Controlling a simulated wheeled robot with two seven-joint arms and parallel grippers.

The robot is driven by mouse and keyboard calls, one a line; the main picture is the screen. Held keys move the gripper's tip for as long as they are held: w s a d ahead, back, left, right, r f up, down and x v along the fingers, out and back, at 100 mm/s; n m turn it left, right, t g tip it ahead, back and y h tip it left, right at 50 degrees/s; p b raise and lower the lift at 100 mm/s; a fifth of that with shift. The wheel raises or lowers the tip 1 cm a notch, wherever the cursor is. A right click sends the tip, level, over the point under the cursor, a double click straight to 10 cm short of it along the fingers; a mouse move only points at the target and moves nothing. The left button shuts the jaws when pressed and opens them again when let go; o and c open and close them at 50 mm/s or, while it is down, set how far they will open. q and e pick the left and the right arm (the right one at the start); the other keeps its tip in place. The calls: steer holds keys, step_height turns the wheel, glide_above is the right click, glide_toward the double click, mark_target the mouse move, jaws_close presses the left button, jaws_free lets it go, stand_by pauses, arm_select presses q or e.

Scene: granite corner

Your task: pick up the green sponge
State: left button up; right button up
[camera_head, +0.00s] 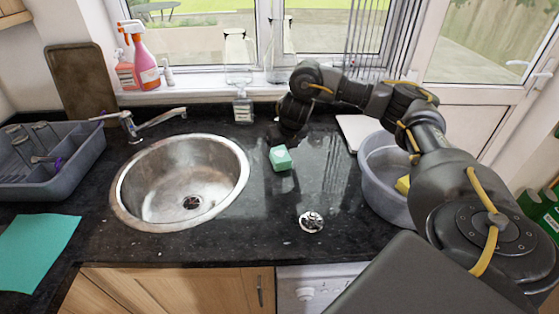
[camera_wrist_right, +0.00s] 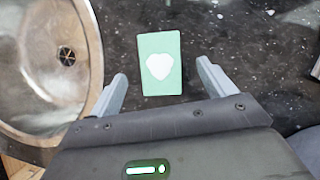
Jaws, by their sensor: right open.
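The green sponge (camera_head: 281,159) is a small block with a pale heart-shaped mark, lying on the dark granite counter just right of the sink. In the right wrist view the sponge (camera_wrist_right: 160,63) lies ahead of the fingertips, centred between them. My right gripper (camera_head: 281,138) reaches down from above, just behind the sponge in the head view; its fingers are hard to make out there. In the right wrist view my right gripper (camera_wrist_right: 162,80) is open with nothing between its fingers. My left gripper is not in view.
A round steel sink (camera_head: 160,215) is left of the sponge. A grey tub (camera_head: 378,190) stands to the right, and a round drain (camera_head: 311,221) is in front. A soap bottle (camera_head: 243,108) stands behind. A dish rack (camera_head: 60,165) and green cloth (camera_head: 35,250) are far left.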

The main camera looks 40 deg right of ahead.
mark_target(280, 154)
steer(key=shift+f+p, duration=0.25)
steer(key=shift+p, duration=0.05)
steer(key=x, duration=0.4)
steer(key=shift+w+d+f+p, duration=0.1)
steer(key=shift+f+p, duration=0.15)
steer(key=shift+p, duration=0.15)
steer(key=shift+r, duration=0.1)
steer(key=shift+c, duration=0.2)
steer(key=c, duration=1)
